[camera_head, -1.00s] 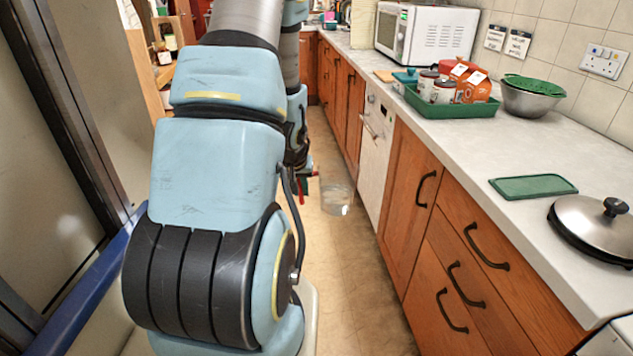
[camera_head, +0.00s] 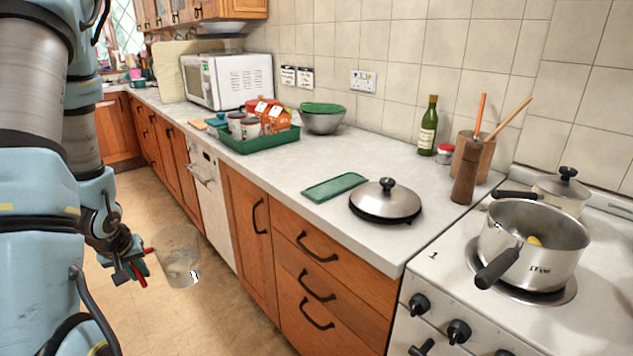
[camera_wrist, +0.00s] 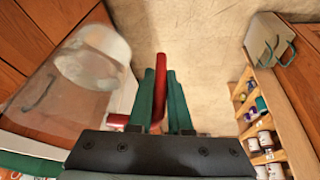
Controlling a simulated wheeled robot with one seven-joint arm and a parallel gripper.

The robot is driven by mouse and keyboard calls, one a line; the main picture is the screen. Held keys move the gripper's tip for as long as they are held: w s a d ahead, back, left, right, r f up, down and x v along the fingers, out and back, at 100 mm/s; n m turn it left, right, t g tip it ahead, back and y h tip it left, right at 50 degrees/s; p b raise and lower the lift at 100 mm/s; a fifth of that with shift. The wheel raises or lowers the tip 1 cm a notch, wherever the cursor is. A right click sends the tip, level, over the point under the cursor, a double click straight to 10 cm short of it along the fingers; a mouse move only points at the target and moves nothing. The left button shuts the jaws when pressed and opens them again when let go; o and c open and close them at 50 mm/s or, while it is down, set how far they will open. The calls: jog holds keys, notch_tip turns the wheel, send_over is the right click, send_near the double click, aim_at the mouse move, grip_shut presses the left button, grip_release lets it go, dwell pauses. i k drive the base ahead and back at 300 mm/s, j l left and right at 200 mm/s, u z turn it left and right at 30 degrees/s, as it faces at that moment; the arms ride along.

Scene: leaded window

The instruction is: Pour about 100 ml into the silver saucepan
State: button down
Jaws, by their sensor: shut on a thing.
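My gripper (camera_head: 138,262) is shut on the red handle of a clear jug (camera_head: 181,262), held out over the floor aisle at the left, apart from the counter. The jug looks roughly upright, with what seems to be clear liquid low in it. In the wrist view, the green fingers (camera_wrist: 162,105) close around the red handle, and the clear jug (camera_wrist: 92,58) is at upper left. The silver saucepan (camera_head: 553,262) sits uncovered on the front hob ring at the right, its dark handle pointing toward the front left. Something yellow shows inside it. My gripper is far from it.
A lidded pot (camera_head: 562,192) stands behind the saucepan. A loose lid (camera_head: 386,200), a green board (camera_head: 335,187), a wooden utensil pot (camera_head: 478,155), a pepper mill (camera_head: 466,175) and a bottle (camera_head: 428,127) are on the counter. A green tray (camera_head: 262,143) holds jars and cartons.

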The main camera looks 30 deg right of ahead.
aim_at(514, 257)
jog(key=k+l+z, duration=0.25)
jog(key=k+l, duration=0.3)
jog(key=k, duration=0.3)
jog(key=k+l+z, duration=0.25)
jog(key=k+l, duration=0.4)
jog(key=k, duration=0.15)
